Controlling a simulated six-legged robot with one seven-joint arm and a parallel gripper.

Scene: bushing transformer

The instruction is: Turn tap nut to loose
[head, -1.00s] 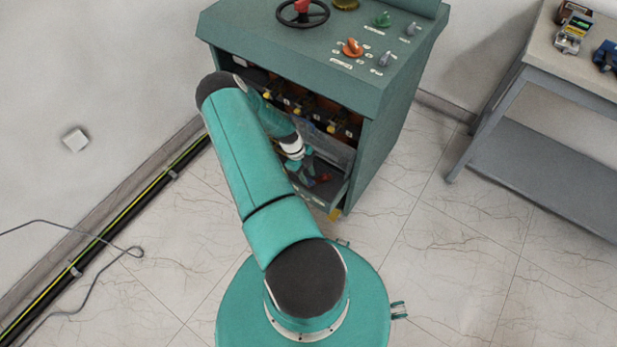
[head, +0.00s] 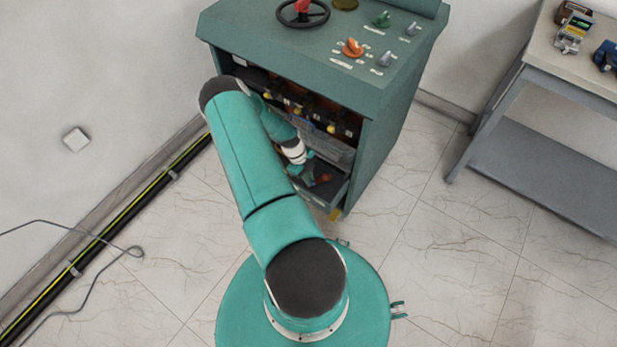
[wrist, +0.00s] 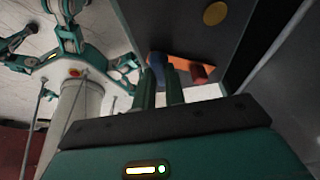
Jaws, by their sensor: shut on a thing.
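My gripper (head: 309,172) reaches into the open lower front of the green transformer cabinet (head: 400,95). In the wrist view its two green fingers (wrist: 160,84) are shut on a small dark blue part (wrist: 156,64) at their tips. I cannot tell for sure whether this part is the tap nut. A red piece (head: 323,178) also shows beside the gripper in the head view. The fingertips are small and partly hidden in the head view.
The cabinet top carries a black handwheel (head: 302,13) and several knobs, including an orange one (head: 352,47). A grey workbench (head: 545,150) with tools stands at the right. Black cabling (head: 105,235) runs along the left wall. The tiled floor on the right is clear.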

